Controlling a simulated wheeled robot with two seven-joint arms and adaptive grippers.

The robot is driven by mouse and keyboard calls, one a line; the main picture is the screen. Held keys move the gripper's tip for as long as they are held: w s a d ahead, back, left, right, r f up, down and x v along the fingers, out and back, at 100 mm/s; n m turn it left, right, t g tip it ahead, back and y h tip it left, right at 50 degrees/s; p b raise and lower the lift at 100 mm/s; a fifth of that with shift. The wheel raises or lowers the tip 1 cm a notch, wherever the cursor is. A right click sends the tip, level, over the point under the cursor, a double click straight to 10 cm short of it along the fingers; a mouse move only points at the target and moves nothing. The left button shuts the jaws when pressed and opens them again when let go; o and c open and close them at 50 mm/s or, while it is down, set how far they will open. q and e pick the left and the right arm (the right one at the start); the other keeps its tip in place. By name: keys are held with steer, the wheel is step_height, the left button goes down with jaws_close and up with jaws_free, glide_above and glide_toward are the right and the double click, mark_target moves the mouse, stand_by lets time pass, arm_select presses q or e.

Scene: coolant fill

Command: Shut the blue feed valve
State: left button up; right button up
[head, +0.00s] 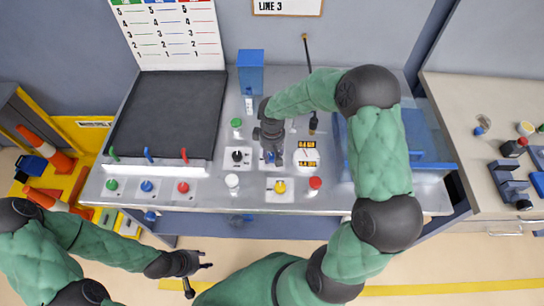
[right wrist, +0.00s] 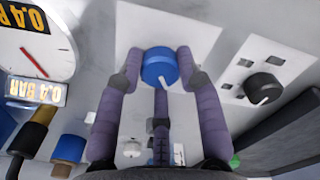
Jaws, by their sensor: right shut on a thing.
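My right gripper (head: 270,158) is over the middle of the metal bench panel. In the right wrist view its purple fingers (right wrist: 161,75) are shut around a round blue knob (right wrist: 158,66) with a white pointer mark, on a white plate. The head view mostly hides this knob behind the gripper. At the panel's left stands a blue lever (head: 148,154) between a green lever and a red lever, with a blue round knob (head: 147,186) in front of it. I cannot tell which blue control is the feed valve. My left gripper (head: 207,262) is open and empty in front of the bench.
A black knob (head: 237,156) sits left of my right gripper. A gauge (right wrist: 35,45) reading 0.4 bar is beside the held knob. White (head: 232,181), yellow (head: 280,186) and red (head: 315,183) caps are near the front. A black mat (head: 170,110) lies behind the levers.

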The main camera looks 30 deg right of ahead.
mark_target(272, 156)
steer(key=m+b, duration=0.1)
steer(key=m, duration=0.2)
steer(key=shift+s+f+m, duration=0.1)
steer(key=shift+m, duration=0.2)
steer(key=shift+m+b, duration=0.75)
steer(key=shift+m, duration=0.45)
steer(key=o, duration=1.1)
steer(key=shift+o, duration=0.2)
steer(key=shift+r, duration=0.2)
steer(key=shift+r, duration=0.3)
step_height(272, 156, up, 11)
